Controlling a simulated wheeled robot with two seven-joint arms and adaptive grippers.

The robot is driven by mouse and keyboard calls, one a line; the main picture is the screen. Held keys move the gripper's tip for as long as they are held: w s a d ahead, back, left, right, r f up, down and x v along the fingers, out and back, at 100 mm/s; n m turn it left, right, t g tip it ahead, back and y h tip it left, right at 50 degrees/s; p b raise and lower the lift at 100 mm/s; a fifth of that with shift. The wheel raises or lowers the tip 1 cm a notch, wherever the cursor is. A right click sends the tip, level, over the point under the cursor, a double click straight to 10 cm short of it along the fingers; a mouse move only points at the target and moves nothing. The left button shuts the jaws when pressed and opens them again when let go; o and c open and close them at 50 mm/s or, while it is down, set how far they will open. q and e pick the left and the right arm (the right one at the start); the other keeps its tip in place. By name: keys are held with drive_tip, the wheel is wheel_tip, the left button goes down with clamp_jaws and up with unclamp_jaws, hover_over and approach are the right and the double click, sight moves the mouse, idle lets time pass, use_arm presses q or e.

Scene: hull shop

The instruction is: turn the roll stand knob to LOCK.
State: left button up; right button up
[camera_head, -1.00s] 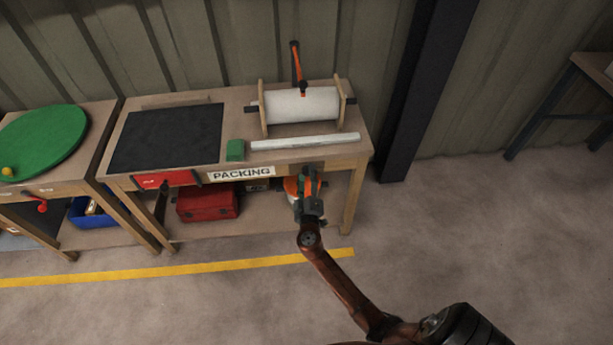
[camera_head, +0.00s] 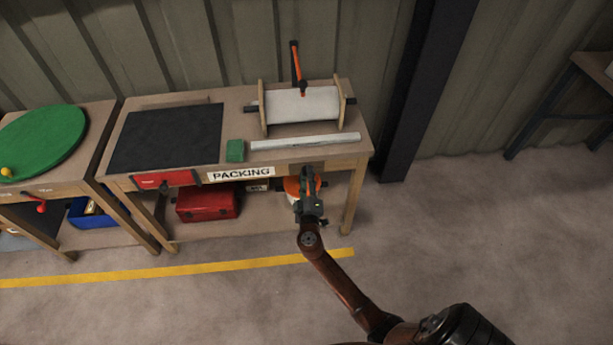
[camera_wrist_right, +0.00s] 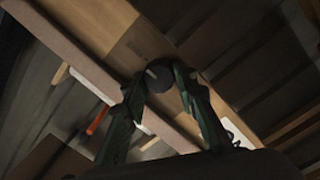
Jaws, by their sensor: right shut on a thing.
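The knob (camera_wrist_right: 158,76) is a dark round disc with a pale pointer line, on the front rail of the packing bench. In the right wrist view it sits between the two fingertips of my right gripper (camera_wrist_right: 160,80), which is shut on it. In the head view my right gripper (camera_head: 308,174) is at the bench's front edge, right of the PACKING sign, and hides the knob. The roll stand (camera_head: 262,108) holds a white roll (camera_head: 300,104) on the bench above. I cannot read any LOCK marking. My left gripper is not in view.
On the packing bench (camera_head: 225,178) lie a black mat (camera_head: 165,138), a green block (camera_head: 235,151) and a long pale bar (camera_head: 305,142). A red toolbox (camera_head: 208,203) sits on the shelf below. A dark post (camera_head: 410,90) stands right of the bench. The floor in front is clear.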

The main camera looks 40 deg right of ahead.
drive_tip(key=n, duration=0.5)
drive_tip(key=n+t, duration=0.1)
drive_tip(key=n, duration=0.5)
drive_tip(key=shift+f+n, duration=0.2)
drive_tip(key=shift+n, duration=0.1)
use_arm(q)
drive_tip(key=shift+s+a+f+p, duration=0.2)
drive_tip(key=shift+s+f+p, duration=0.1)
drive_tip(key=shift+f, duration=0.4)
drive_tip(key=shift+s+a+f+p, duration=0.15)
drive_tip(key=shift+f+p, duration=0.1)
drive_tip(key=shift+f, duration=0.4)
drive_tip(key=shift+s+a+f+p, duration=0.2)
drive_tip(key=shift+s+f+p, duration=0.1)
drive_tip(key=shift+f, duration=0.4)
use_arm(e)
drive_tip(key=shift+s+f+n+t+y, duration=0.15)
drive_tip(key=shift+n+y, duration=0.1)
drive_tip(key=shift+n, duration=1.5)
drive_tip(key=shift+w+n+t+y, duration=0.15)
drive_tip(key=shift+n+y, duration=0.1)
drive_tip(key=shift+n, duration=1.5)
drive_tip(key=shift+s, duration=0.1)
drive_tip(key=o, duration=1.2)
drive_tip(key=shift+c, duration=0.2)
drive_tip(key=r+v, duration=0.1)
drive_tip(key=v, duration=1.1)
drive_tip(key=shift+f, duration=0.45)
